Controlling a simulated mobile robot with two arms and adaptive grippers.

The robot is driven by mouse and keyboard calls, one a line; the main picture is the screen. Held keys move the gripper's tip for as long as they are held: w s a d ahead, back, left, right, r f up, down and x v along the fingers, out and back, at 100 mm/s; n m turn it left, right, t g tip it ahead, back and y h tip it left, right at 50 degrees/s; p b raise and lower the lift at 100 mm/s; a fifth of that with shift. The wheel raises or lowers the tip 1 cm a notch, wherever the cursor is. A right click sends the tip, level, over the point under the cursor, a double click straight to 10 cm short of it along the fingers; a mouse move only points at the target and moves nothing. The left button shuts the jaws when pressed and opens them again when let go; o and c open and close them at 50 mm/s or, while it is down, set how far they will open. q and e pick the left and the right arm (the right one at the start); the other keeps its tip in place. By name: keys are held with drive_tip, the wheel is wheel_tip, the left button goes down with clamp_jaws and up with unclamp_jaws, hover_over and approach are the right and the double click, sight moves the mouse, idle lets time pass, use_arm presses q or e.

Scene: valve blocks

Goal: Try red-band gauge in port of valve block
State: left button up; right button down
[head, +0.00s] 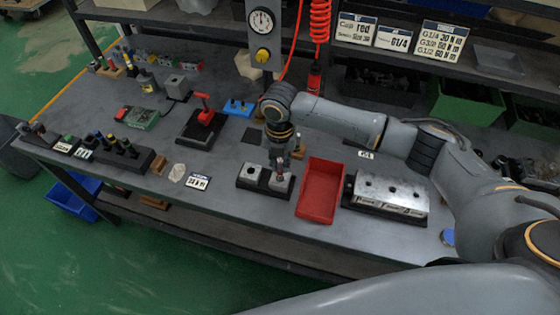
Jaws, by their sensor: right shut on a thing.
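My right gripper (280,160) points down over the table and is shut on a small part with a red band (280,168), which looks like the red-band gauge. The gauge is mostly hidden by the fingers. Right under it is the right one of two small grey blocks (281,184) on a black base, which looks like the valve block. I cannot tell whether the gauge sits in its port or just above it. The left grey block (253,174) shows a dark hole on top. My left gripper is not in view.
A red tray (321,188) lies close to the right of the black base. Beyond it is a long silver block (391,194) with several holes. A labelled card (198,182) lies to the left. A dark rack of fittings (122,152) stands further left. A red hose (320,25) hangs behind.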

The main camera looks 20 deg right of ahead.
drive_tip(key=shift+f, duration=0.55)
idle(0.6)
drive_tip(key=shift+r, duration=0.1)
idle(1.1)
drive_tip(key=shift+r+p, duration=2.95)
drive_tip(key=shift+p, duration=0.15)
